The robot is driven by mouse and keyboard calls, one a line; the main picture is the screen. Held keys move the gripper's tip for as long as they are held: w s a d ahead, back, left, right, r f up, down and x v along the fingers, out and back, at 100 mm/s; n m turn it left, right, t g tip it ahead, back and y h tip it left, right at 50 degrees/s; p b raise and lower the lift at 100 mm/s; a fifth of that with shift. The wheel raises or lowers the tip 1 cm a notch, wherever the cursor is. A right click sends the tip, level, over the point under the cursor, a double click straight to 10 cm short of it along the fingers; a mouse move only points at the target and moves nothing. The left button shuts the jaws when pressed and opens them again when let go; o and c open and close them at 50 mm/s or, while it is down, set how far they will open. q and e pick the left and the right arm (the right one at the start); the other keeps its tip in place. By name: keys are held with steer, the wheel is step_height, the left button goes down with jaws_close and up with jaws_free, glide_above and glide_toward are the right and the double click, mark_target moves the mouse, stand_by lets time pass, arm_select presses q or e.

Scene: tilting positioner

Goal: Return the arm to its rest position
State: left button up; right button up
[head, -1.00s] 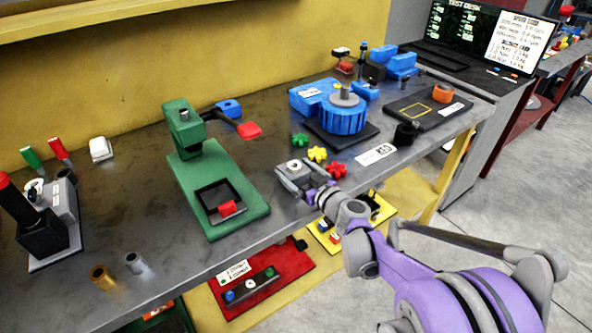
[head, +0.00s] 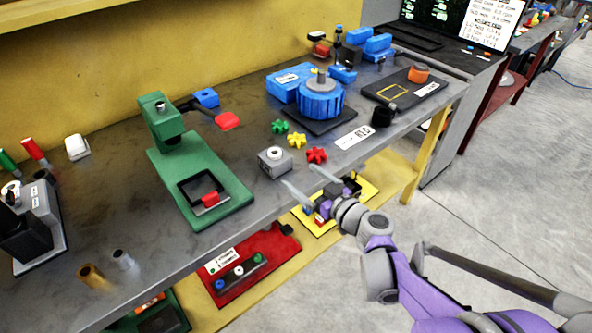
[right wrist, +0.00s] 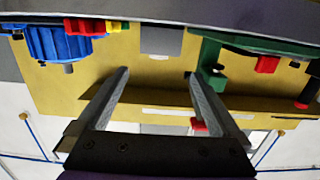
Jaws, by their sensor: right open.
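My right gripper (head: 300,176) is open and empty, just off the front edge of the bench. It also shows in the right wrist view (right wrist: 159,76), where its two fingers are spread with nothing between them. A small grey block with a white ring on top (head: 275,161) stands on the bench near that edge, a little beyond the fingertips and apart from them. In the right wrist view the grey block (right wrist: 162,40) lies past the finger gap. My left gripper is out of view.
A green press (head: 205,185) stands left of the block. Green, yellow and red gears (head: 297,140) and a blue positioner (head: 321,99) are behind it. Below the bench are a red tray (head: 225,291) and a yellow tray (head: 310,226). Open floor lies to the right.

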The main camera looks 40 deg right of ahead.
steer(key=shift+a, duration=0.1)
stand_by(0.5)
steer(key=s+a+n+g+y+p, duration=0.1)
steer(key=s+a+g+y+p, duration=0.15)
steer(key=a, duration=0.45)
steer(key=s+a+g+y+p, duration=0.1)
steer(key=s+a+g+p, duration=0.25)
steer(key=a, duration=0.45)
steer(key=s+a+m+g+h+p, duration=0.1)
steer(key=s+g+h+p, duration=0.3)
steer(key=s, duration=0.6)
steer(key=shift+s+a+r+m+g+p, duration=0.2)
steer(key=shift+s+m+g+p, duration=0.15)
steer(key=shift+g+p, duration=0.5)
